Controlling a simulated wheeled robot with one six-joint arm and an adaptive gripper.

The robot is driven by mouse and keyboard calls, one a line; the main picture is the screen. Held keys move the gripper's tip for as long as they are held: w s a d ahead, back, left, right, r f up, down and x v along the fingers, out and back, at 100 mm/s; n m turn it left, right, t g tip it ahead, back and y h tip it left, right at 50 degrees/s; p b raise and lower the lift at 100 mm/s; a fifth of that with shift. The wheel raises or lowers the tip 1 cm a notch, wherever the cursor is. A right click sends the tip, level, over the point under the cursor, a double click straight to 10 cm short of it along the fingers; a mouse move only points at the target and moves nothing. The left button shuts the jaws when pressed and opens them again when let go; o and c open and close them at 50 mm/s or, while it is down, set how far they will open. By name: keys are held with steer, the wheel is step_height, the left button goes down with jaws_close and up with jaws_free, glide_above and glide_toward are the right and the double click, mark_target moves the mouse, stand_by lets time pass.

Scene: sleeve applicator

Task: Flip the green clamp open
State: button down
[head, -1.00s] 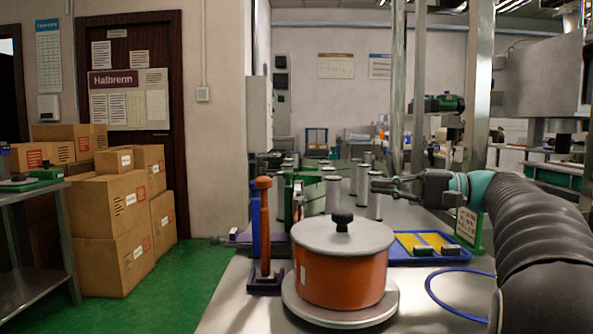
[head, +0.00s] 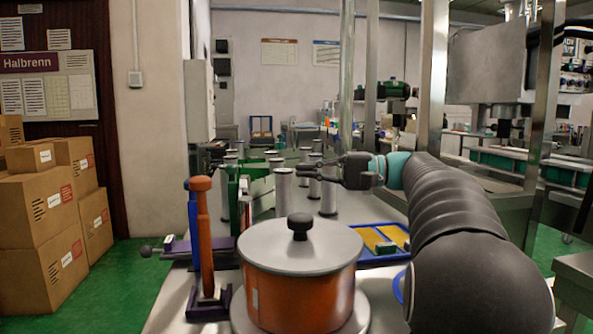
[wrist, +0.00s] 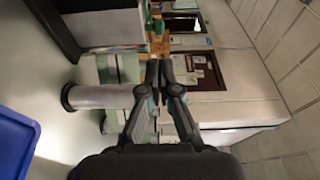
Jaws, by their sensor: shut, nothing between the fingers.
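The green clamp (head: 234,200) is a green upright on the left side of the bench, behind the pot and right of the orange and blue posts, with a green bar slanting from it. The pot and posts partly hide its lower part, and I cannot tell its exact lever position. My gripper (head: 312,167) is to the right of it, pointing left, above the bench among the metal cylinders. It is shut and empty, apart from the clamp. In the wrist view the fingertips (wrist: 157,72) are together. Small green parts show behind them, but I cannot tell which are the clamp.
An orange pot (head: 300,295) with a grey lid stands in front on a round plate. An orange post (head: 203,235) stands left of it. Several metal cylinders (head: 284,193) stand near my gripper. A blue tray (head: 372,250) lies behind the pot. Steel uprights (head: 432,80) rise at right.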

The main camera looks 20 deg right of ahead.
mark_target(237, 169)
steer(key=x, duration=1.1)
steer(key=shift+w+a, duration=0.15)
steer(key=shift+a, duration=0.2)
